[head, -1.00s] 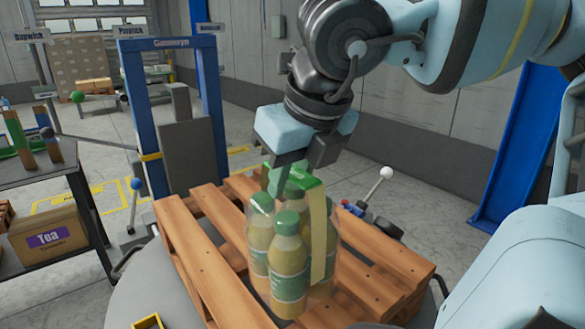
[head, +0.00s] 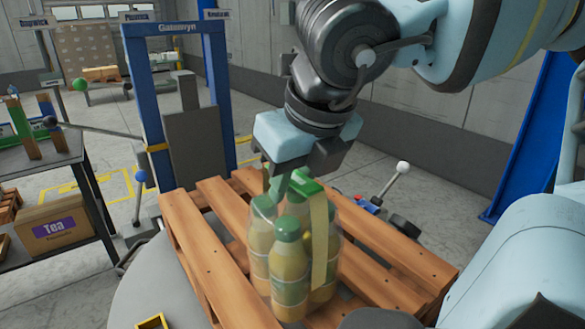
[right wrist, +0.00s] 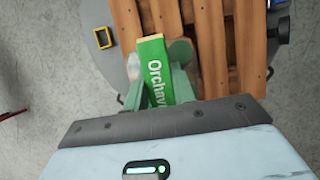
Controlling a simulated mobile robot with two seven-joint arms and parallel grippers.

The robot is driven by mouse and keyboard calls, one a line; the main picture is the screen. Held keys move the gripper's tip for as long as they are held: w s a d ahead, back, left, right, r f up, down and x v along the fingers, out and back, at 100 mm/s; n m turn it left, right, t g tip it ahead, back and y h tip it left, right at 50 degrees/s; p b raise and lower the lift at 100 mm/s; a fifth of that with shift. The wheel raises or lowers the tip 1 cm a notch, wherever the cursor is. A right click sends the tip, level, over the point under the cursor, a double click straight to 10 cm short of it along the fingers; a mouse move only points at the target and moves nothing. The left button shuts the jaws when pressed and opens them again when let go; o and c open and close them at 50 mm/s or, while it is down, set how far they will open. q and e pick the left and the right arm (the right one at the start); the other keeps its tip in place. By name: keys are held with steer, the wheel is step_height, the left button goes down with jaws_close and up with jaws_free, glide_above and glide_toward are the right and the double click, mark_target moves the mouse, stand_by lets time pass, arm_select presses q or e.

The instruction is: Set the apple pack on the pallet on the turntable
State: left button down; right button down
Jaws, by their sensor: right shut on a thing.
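The apple pack (head: 290,254) is a wrapped group of yellow-green bottles with green caps and a green carrier strip on top. My right gripper (head: 290,182) is shut on the top of the pack from above. In the right wrist view the green strip (right wrist: 160,72) with white lettering shows between the fingers. The pack is upright over the wooden pallet (head: 207,252); I cannot tell whether its base touches the slats. The pallet lies on the round grey turntable (head: 150,277). My left gripper is not in view.
A blue frame (head: 215,75) with a grey panel stands behind the pallet. A white-knobbed lever (head: 402,168) is behind right. A dark shelf table (head: 40,163) with a Tea box (head: 55,229) stands left. A small yellow frame (head: 152,322) lies on the turntable.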

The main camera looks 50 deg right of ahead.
steer(key=shift+s+f, duration=0.25)
steer(key=shift+f, duration=0.3)
steer(key=shift+w+f+b, duration=0.15)
steer(key=shift+w+b, duration=0.05)
steer(key=shift+b, duration=0.1)
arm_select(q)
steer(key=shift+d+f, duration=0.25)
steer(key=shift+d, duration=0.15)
arm_select(e)
steer(key=shift+s+a, duration=0.1)
steer(key=c, duration=1.2)
jaws_free()
steer(key=shift+f, duration=0.1)
steer(key=shift+o, duration=0.2)
arm_select(q)
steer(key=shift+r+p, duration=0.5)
steer(key=shift+p, duration=0.15)
arm_select(e)
steer(key=v, duration=1.2)
steer(key=shift+s, duration=0.1)
